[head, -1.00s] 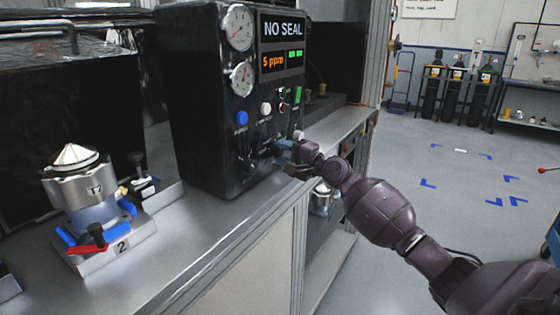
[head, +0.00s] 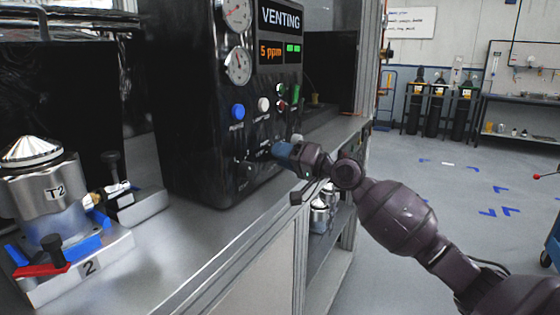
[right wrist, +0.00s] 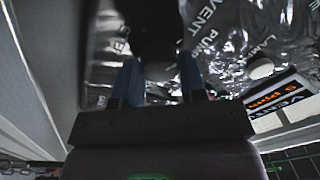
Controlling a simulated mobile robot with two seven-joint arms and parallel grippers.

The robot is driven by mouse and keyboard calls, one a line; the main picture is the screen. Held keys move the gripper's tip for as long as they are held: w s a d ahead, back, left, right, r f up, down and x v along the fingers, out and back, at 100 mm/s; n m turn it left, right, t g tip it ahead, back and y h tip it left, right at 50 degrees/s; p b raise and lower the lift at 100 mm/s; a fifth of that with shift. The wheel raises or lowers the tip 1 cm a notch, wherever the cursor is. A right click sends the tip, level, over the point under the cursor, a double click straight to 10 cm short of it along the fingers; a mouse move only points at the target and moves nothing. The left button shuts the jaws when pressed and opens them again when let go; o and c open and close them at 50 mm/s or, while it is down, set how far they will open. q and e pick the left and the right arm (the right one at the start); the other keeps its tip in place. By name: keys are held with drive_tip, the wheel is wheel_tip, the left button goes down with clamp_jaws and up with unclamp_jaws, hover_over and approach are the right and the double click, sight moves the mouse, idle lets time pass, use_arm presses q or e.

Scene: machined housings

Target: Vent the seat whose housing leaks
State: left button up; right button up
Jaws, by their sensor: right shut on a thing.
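The black test console (head: 185,110) stands on the bench with its display (head: 281,35) reading VENTING and 5 ppm. My right gripper (head: 274,153) is at the lower part of its front panel. In the right wrist view its blue fingers (right wrist: 158,82) are shut on a dark knob (right wrist: 155,35), near the printed words VENT and PUMP. The knob's exact setting is hard to see. A metal housing marked T2 (head: 48,188) sits upright on seat 2 (head: 105,262), which has a red lever (head: 38,269) and blue parts. My left gripper is not in view.
Two gauges (head: 238,65), a blue button (head: 238,112) and a white button (head: 264,104) are on the console. More metal housings (head: 320,215) stand on a shelf under the bench. Gas cylinders (head: 436,110) stand far off; the floor at right is open.

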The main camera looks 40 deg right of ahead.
drive_tip(key=shift+f, duration=0.1)
drive_tip(key=shift+n, duration=0.3)
drive_tip(key=o, duration=0.9)
drive_tip(key=v, duration=1)
drive_tip(key=shift+s+d, duration=0.15)
drive_tip(key=shift+s, duration=0.2)
